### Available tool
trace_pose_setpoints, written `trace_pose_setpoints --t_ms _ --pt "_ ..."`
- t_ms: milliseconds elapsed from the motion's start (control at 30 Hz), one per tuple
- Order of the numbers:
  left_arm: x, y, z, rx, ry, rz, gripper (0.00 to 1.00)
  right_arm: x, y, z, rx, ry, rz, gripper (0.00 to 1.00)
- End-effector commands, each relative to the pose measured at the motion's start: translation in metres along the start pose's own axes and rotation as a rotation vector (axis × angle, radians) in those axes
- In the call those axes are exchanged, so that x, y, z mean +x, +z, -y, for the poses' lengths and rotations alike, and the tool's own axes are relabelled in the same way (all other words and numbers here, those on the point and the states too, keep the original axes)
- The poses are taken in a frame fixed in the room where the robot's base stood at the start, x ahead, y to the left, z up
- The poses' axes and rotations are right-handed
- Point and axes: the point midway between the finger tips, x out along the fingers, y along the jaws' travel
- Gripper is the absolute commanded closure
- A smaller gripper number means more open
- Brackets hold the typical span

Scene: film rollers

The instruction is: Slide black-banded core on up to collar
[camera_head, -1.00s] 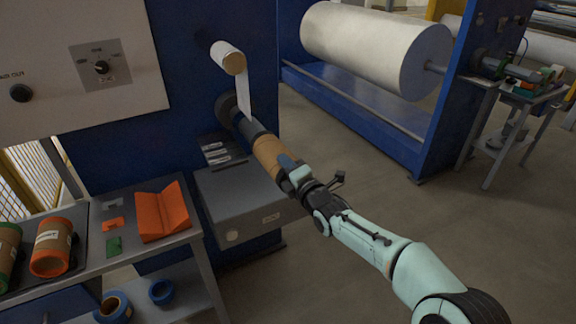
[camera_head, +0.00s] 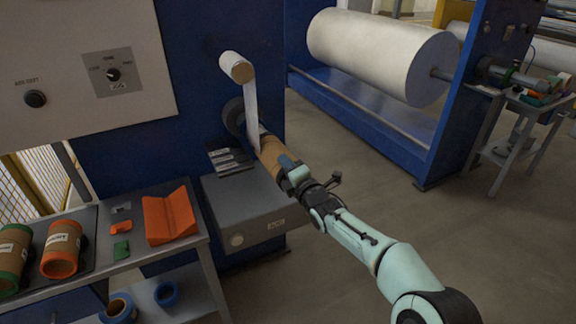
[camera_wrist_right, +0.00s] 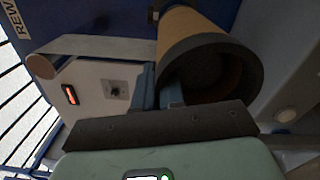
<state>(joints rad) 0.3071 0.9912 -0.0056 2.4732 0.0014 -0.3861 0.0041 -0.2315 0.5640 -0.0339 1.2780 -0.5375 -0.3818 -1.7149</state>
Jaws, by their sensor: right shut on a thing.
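The brown core (camera_head: 270,153) sits around the grey shaft that sticks out from the blue machine face. Its near end has a black band, clear in the right wrist view (camera_wrist_right: 215,50). My right gripper (camera_head: 291,170) is shut on the wall at this near end. In the right wrist view, one finger of the right gripper (camera_wrist_right: 160,88) appears inside the bore and the other outside. The dark collar (camera_head: 232,116) is at the shaft's base, and a short stretch of shaft shows between it and the core. My left gripper is not in view.
A grey box (camera_head: 255,215) stands below. A side table (camera_head: 135,262) at left holds banded cores (camera_head: 62,250) and an orange V-block (camera_head: 169,215).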

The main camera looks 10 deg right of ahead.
Motion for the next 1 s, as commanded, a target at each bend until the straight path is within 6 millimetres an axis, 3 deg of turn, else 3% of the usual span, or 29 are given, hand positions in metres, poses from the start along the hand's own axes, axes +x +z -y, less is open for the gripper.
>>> trace_pose_setpoints --t_ms 300,333,400,1000 --pt "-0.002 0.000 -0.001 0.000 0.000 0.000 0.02 0.002 -0.001 0.004 0.000 -0.009 -0.001 1.00" --pt "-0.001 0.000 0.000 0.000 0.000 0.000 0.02 0.002 0.000 0.004 0.000 -0.008 -0.001 0.81" --pt "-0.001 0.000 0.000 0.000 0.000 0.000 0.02 0.002 0.000 0.005 -0.001 -0.010 -0.001 0.61" --pt "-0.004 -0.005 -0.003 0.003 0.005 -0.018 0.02 0.001 0.000 0.014 -0.002 -0.026 -0.001 0.61"
